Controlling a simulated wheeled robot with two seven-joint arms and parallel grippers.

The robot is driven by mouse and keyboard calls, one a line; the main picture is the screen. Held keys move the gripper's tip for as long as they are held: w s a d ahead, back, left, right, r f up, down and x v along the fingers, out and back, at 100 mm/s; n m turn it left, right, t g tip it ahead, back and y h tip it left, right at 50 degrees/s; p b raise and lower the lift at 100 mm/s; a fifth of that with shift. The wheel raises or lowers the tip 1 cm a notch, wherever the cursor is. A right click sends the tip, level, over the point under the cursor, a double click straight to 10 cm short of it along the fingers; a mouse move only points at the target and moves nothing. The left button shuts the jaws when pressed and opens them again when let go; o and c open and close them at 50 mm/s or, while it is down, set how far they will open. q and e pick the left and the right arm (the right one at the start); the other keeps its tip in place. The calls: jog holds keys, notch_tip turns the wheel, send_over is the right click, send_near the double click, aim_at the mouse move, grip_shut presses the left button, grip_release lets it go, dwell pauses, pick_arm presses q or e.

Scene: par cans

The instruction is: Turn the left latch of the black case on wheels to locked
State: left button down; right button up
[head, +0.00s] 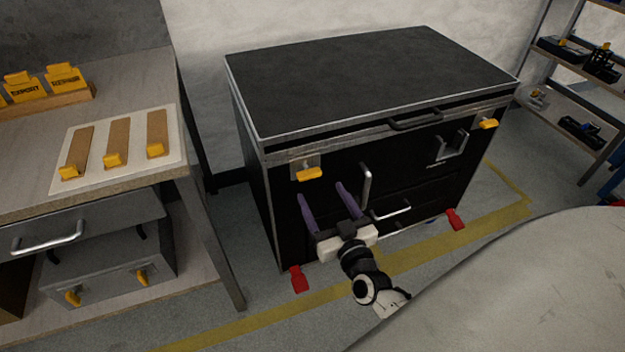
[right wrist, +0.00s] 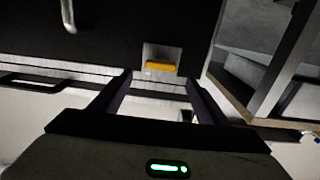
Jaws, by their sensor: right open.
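The black case (head: 330,85) stands on the floor at the centre of the head view, its lid down. Its left latch (head: 309,174) is a yellow handle on a small metal plate at the upper left of the front; the handle lies about level. In the right wrist view the left latch (right wrist: 162,66) shows just beyond and between the fingertips. My right gripper (head: 321,191) is open and empty, in front of the case, its fingers pointing toward the latch without visible contact. In the right wrist view the gripper (right wrist: 158,80) also looks open. My left gripper is not in view.
The right latch (head: 488,124) is yellow too. Handles stick out from the front, one (head: 366,186) close right of my gripper. Red pedals (head: 299,279) show at the base. A workbench (head: 120,85) stands left, shelves (head: 575,60) right. Yellow tape (head: 420,254) marks the floor.

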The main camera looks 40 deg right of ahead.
aim_at(311, 176)
jog(key=x, duration=0.6)
jog(key=shift+b, duration=0.4)
jog(key=shift+w, duration=0.55)
jog(key=shift+w+d, duration=0.1)
jog(key=c, duration=1)
jog(key=shift+c, duration=0.2)
